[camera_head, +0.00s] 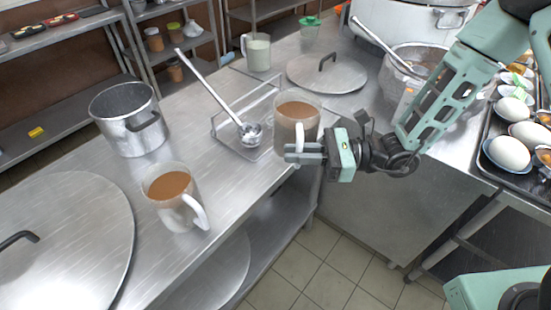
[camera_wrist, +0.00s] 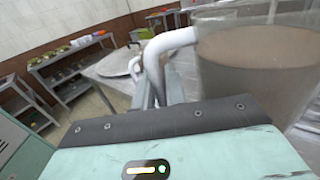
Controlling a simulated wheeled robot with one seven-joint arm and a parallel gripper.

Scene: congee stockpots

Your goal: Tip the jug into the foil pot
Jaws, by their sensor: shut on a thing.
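A clear jug of brown liquid (camera_head: 296,128) with a white handle is upright near the counter's front edge. My gripper (camera_head: 304,153) is shut on its handle. In the wrist view the jug (camera_wrist: 255,65) fills the right side, and its white handle (camera_wrist: 165,42) runs down between my fingers. Whether the jug's base touches the counter is hard to tell. A pot with a crinkled, foil-like wall (camera_head: 398,84) stands at the back right, beyond my gripper. It holds something brown and a ladle (camera_head: 378,42); my arm hides part of it.
A second jug of brown liquid (camera_head: 172,200) and an empty steel pot (camera_head: 128,120) stand at left. A ladle (camera_head: 215,95) lies on a clear stand beside the held jug. A round lid (camera_head: 327,78) lies behind. A tray of bowls (camera_head: 500,170) is at right.

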